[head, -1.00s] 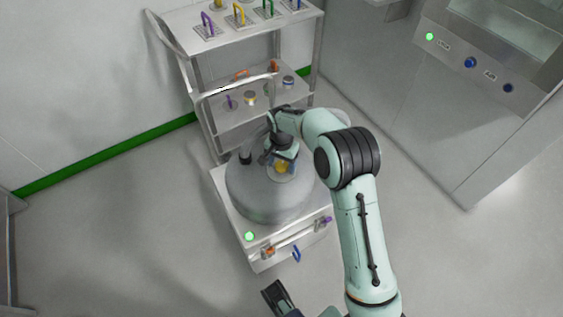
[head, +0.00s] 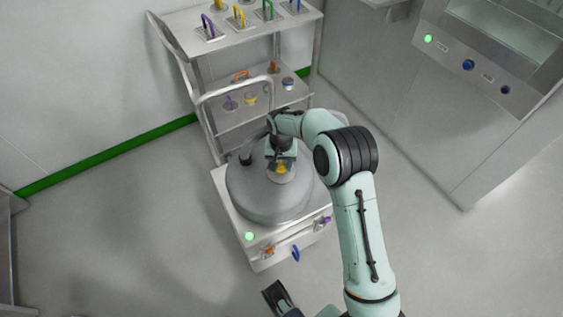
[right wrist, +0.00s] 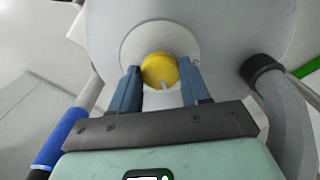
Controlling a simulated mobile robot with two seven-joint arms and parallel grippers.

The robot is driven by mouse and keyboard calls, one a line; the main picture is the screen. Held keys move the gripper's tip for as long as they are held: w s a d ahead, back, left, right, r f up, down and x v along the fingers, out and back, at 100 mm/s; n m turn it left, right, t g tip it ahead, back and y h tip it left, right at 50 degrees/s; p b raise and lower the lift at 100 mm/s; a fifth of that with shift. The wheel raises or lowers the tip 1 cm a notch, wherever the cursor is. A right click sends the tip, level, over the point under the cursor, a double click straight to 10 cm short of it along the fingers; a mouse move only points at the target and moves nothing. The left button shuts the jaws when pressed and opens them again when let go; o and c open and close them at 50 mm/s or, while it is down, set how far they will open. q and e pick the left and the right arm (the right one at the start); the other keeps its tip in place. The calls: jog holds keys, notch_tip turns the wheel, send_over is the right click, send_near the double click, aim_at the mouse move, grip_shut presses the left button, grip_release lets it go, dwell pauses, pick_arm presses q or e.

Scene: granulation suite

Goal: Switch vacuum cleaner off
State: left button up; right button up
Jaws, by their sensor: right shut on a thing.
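The vacuum cleaner (head: 265,205) is a grey drum on a white wheeled base, with a bent handle behind it. A yellow round knob (right wrist: 160,70) sits on a pale disc on the drum; in the head view the knob (head: 282,169) shows just below my gripper. My right gripper (right wrist: 161,82) has its two blue fingers on either side of the knob and is shut on it. A green light (head: 249,236) glows on the base's front left corner. A dark part at the bottom edge of the head view may be my left gripper; its jaws cannot be made out.
A shelf cart (head: 262,22) with coloured handled tools on top stands behind the vacuum cleaner. A steel cabinet (head: 430,120) with a lit green lamp and blue buttons is at the right. The floor at the left is clear.

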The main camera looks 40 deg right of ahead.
aim_at(282, 166)
jog(key=n, duration=0.3)
jog(key=shift+n+p, duration=0.4)
jog(key=n, duration=0.3)
jog(key=shift+n+p, duration=0.3)
jog(key=shift+p, duration=0.05)
pick_arm(q)
jog(key=shift+s+r+p, duration=0.25)
jog(key=shift+r+p, duration=0.05)
jog(key=shift+r, duration=0.3)
jog(key=shift+s+r+p, duration=0.2)
jog(key=shift+r+p, duration=0.05)
jog(key=shift+r, duration=0.3)
pick_arm(e)
jog(key=n, duration=0.6)
jog(key=shift+d, duration=0.1)
jog(key=shift+n, duration=0.3)
jog(key=o, duration=1.1)
jog(key=shift+c, duration=0.2)
pick_arm(q)
jog(key=shift+s+r+g+p, duration=0.35)
jog(key=shift+r+p, duration=0.3)
jog(key=shift+p, duration=0.25)
pick_arm(e)
notch_tip(282, 166, up, 14)
jog(key=shift+f, duration=0.25)
